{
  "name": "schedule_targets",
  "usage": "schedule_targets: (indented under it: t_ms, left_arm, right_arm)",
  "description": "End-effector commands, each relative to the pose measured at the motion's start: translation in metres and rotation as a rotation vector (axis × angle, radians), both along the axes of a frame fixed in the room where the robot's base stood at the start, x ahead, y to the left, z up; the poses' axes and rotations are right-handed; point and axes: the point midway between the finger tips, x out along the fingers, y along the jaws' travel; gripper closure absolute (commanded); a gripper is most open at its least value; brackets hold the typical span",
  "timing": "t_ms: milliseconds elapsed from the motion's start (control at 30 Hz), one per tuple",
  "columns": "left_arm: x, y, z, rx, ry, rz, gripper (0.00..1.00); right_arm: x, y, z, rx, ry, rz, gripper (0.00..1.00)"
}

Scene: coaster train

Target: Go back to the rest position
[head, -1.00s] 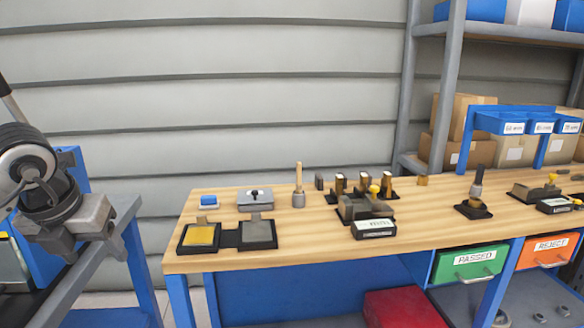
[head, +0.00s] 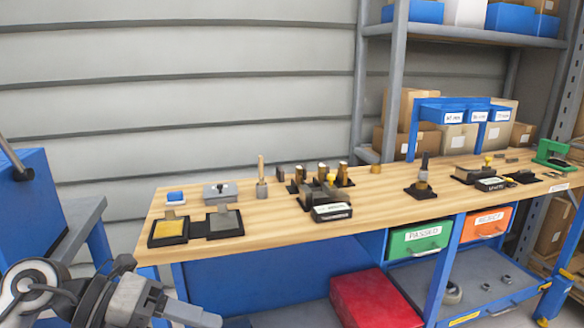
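My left gripper (head: 205,318) is at the bottom left of the head view, in front of the workbench and below its top. Its finger end is partly cut off by the lower picture edge, and I cannot tell whether it is open. I see nothing held in the part that shows. My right gripper is not in view. The wooden workbench (head: 370,217) stands ahead and is clear of my arm's visible part.
On the bench are a yellow pad (head: 168,229), a grey box (head: 220,191), a wooden-handled tool (head: 262,188) and a dark fixture (head: 318,190). Below are a green PASSED drawer (head: 418,238), an orange REJECT drawer (head: 487,224) and a red box (head: 375,300). Shelves stand behind right.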

Motion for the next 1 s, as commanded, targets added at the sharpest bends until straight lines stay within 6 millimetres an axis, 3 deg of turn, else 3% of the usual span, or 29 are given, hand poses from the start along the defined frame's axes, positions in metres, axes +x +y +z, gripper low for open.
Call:
schedule_targets:
  t_ms: [33, 100, 200, 267, 367, 500, 633, 800, 1000]
  left_arm:
    - [-0.011, -0.029, 0.005, -0.233, 0.055, 0.008, 0.35]
    - [-0.013, -0.049, 0.021, -0.544, 0.131, 0.091, 0.35]
    - [0.001, -0.046, 0.028, -0.926, 0.283, 0.332, 0.35]
    - [0.014, -0.033, 0.014, -1.107, 0.403, 0.532, 0.35]
    - [0.022, -0.005, -0.045, -1.300, 0.653, 0.928, 0.35]
    - [-0.005, 0.011, -0.140, -1.334, 0.993, 1.379, 0.35]
    - [-0.045, 0.005, -0.199, -1.267, 1.240, 1.629, 0.35]
    - [-0.079, -0.006, -0.233, -1.186, 1.416, 1.771, 0.35]
    - [-0.084, -0.008, -0.238, -1.169, 1.447, 1.792, 0.35]
  right_arm:
    - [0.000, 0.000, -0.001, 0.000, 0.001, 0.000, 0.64]
    - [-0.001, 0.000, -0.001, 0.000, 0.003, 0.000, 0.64]
    - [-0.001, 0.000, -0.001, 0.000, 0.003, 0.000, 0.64]
    - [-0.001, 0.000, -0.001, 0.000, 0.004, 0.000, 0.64]
    - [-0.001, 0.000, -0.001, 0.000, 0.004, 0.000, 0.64]
    - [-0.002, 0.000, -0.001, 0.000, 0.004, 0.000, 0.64]
    - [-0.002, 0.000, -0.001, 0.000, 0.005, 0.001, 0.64]
    - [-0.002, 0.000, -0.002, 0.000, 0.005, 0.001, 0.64]
    - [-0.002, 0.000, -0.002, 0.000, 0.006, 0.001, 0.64]
